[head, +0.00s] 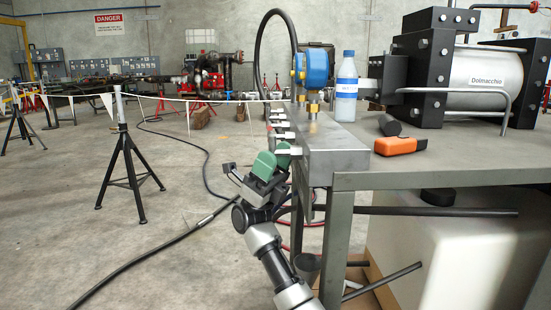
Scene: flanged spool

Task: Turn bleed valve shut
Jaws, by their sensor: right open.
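A grey metal manifold block (335,150) sits on the left end of the workbench. Several small pale valve handles stick out from its left side; the nearest handle (292,151) is right by my right gripper. No label shows which one is the bleed valve. My right gripper (275,158), with green finger pads, is open at the block's left side. Its fingers are close to the nearest handle, one pad partly beside it; I cannot tell whether they touch. My left gripper is not in view.
A blue gauge (312,67) and a water bottle (346,88) stand on or behind the block. An orange tool (400,146) and a large pump (460,75) are on the bench (460,165). A black hose (262,45) arches behind.

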